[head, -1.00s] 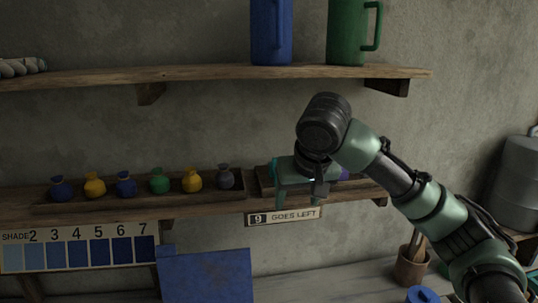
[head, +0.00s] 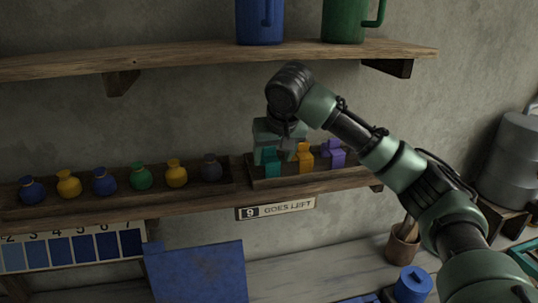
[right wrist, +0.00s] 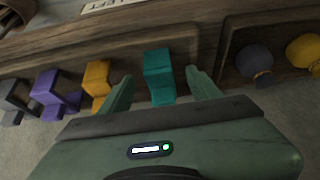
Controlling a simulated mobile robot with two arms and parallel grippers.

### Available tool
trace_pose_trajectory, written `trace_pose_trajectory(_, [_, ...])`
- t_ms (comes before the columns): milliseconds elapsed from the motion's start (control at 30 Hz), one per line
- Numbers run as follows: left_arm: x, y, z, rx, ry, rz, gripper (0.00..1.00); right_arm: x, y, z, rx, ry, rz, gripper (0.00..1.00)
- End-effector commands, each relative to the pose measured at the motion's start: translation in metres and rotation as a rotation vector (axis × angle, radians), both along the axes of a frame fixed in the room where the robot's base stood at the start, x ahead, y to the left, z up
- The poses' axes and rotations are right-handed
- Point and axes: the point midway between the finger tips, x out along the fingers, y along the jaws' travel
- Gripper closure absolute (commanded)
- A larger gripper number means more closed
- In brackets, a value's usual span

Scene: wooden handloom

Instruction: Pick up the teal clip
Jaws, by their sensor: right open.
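The teal clip (head: 270,163) stands at the left end of a wooden tray (head: 318,181) on the lower shelf. My right gripper (head: 277,146) is open and empty over that end of the tray, partly hiding the clip in the head view. In the right wrist view, the teal clip (right wrist: 159,76) shows between the two spread fingers of my right gripper (right wrist: 161,88), with a gap on each side. I cannot tell whether the fingertips reach down beside it. My left gripper is not in view.
An orange clip (head: 303,160) and a purple clip (head: 333,155) stand beside it; a dark clip (right wrist: 17,100) shows further along in the wrist view. Several small pouches fill another tray (head: 110,203). The upper shelf (head: 200,62) with mugs (head: 260,22) hangs above.

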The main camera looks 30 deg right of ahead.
Motion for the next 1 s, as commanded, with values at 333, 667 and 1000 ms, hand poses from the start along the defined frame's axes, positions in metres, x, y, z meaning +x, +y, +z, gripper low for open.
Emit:
trace_pose_trajectory(333, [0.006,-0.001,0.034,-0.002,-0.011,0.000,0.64,0.045,-0.012,-0.002,-0.002,0.002,0.000,0.37])
trace_pose_trajectory(667, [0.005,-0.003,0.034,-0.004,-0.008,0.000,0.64,0.048,-0.013,-0.010,-0.001,-0.002,0.000,0.40])
trace_pose_trajectory(1000, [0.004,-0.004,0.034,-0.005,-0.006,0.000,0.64,0.047,-0.012,-0.010,0.000,-0.001,0.000,1.00])
